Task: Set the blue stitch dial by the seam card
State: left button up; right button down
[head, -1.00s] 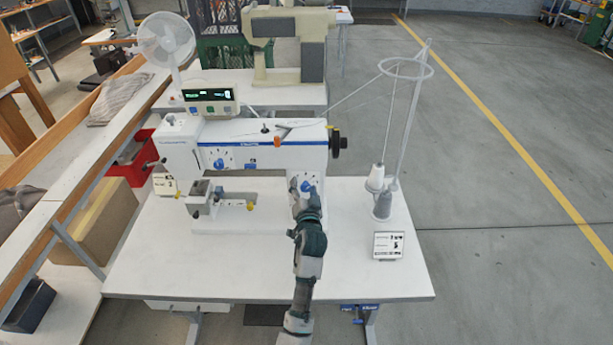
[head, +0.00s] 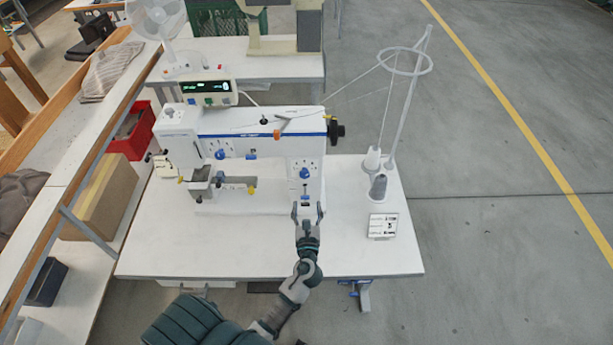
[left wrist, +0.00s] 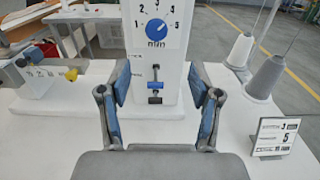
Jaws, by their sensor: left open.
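The blue stitch dial (head: 305,173) is on the white machine's right column; in the left wrist view it is a blue knob (left wrist: 156,30) on a white plate numbered 1 to 5. Its pointer is too small to read surely. The likely seam card (head: 381,226) stands at the table's right; the left wrist view shows the card (left wrist: 275,138) with a 3 and a 5, the small words unreadable. My left gripper (head: 307,208) is open and empty, in front of and below the dial, apart from it. The right gripper is not in view.
A blue lever (left wrist: 155,92) sits below the dial. Another blue dial (head: 220,153) is further left on the machine. Thread cones (head: 378,187) and a thread stand are at the right. The white tabletop (head: 240,255) is clear in front.

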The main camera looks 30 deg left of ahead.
aim_at(304, 177)
pick_arm(q)
jog(key=x, duration=0.7)
jog(key=a+x, duration=0.1)
jog(key=x, duration=0.3)
jog(key=shift+a+p, duration=0.15)
jog(key=shift+p, duration=0.2)
jog(key=shift+w, duration=0.55)
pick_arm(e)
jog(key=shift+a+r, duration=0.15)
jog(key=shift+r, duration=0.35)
pick_arm(q)
jog(key=shift+a, duration=0.2)
jog(key=c, duration=1.1)
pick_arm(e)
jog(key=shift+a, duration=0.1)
